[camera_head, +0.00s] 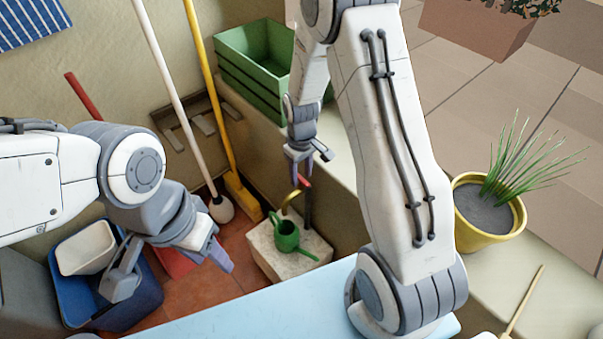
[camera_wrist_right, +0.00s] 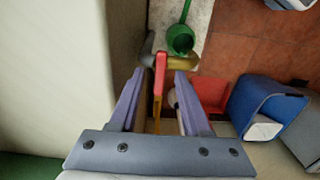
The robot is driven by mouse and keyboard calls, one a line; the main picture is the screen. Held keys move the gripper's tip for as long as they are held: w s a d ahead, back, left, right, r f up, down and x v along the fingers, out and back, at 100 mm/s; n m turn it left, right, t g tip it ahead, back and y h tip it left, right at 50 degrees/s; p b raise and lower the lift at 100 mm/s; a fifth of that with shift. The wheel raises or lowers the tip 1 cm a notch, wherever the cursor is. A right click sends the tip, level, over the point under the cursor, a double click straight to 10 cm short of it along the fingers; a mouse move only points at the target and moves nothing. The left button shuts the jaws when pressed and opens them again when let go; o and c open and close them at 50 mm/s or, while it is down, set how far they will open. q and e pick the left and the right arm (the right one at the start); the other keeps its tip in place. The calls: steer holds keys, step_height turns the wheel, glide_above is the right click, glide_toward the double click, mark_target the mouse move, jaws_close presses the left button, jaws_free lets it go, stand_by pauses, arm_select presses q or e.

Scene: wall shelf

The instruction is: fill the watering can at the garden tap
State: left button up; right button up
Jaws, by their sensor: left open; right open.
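The green watering can (camera_head: 287,238) stands upright on a pale stone block (camera_head: 262,258), under the brass tap spout (camera_head: 291,201). The tap has a red lever handle (camera_head: 304,182). My right gripper (camera_head: 300,172) is open just above the tap. In the right wrist view the red handle (camera_wrist_right: 160,72) shows between the open fingers of the right gripper (camera_wrist_right: 158,84), with no clear contact. The can (camera_wrist_right: 181,40) lies beyond it, partly covered by the brass spout (camera_wrist_right: 183,62). My left gripper (camera_head: 170,268) is open and empty, left of the block.
A blue bin (camera_head: 140,305) with a white container (camera_head: 87,247) stands at lower left. A broom (camera_head: 220,207) and a yellow-handled brush (camera_head: 240,195) lean on the wall. A green crate (camera_head: 255,65) and a potted plant (camera_head: 480,238) stand on the ledge. A light blue surface (camera_head: 270,310) lies in front.

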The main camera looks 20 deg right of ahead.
jaws_close()
steer(key=shift+r+n+p, duration=0.3)
steer(key=shift+n+p, duration=0.8)
steer(key=shift+p, duration=0.15)
steer(key=shift+f+n+p, duration=0.1)
steer(key=shift+n+p, duration=0.5)
steer(key=shift+n, duration=0.4)
steer(key=shift+f+n, duration=0.15)
steer(key=shift+n, duration=0.25)
jaws_free()
